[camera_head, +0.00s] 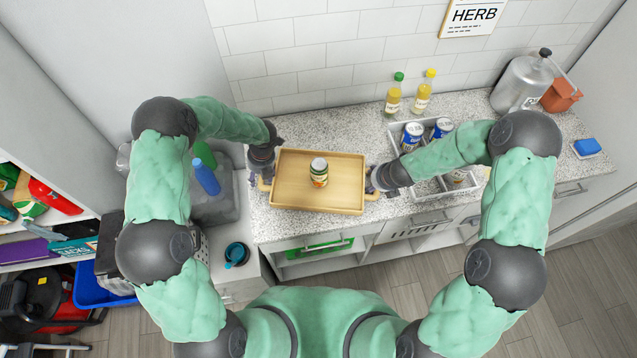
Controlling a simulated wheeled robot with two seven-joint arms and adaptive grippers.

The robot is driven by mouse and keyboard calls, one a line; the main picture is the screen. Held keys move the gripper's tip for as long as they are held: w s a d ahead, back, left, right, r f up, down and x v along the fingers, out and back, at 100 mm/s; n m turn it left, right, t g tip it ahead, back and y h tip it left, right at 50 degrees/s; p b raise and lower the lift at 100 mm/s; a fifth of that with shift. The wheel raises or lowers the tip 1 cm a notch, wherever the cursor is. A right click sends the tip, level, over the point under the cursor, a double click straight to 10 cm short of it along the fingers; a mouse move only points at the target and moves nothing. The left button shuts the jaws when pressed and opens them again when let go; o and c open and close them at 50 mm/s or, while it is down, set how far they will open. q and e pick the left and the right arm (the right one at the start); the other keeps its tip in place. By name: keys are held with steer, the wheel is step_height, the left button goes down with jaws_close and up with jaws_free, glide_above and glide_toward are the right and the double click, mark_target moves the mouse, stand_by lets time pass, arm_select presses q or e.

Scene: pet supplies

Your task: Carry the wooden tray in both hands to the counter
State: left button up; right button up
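The wooden tray (290,193) is level, over the left part of the speckled counter (278,226), with its near edge close to the counter's front edge. I cannot tell whether it touches the counter. A small can (319,172) with a yellow and green label stands upright near the tray's middle. My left gripper (263,180) is at the tray's left handle and appears shut on it. My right gripper (373,184) is at the right handle and appears shut on it. The fingers are small and partly hidden.
Right of the tray, a divided metal caddy (432,187) holds blue cans (411,136). Two bottles (394,94) stand behind. A large metal canister (523,82), an orange container (561,95) and a blue sponge (587,147) are farther right. A blue bottle (206,177) is left.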

steer(key=shift+d+r, duration=0.1)
arm_select(q)
step_height(320, 180, up, 12)
steer(key=d, duration=0.2)
steer(key=shift+d+f, duration=0.15)
arm_select(e)
steer(key=v, duration=1.1)
steer(key=shift+s+r, duration=0.2)
steer(key=shift+r, duration=0.1)
arm_select(q)
steer(key=shift+s+f, duration=0.1)
stand_by(0.4)
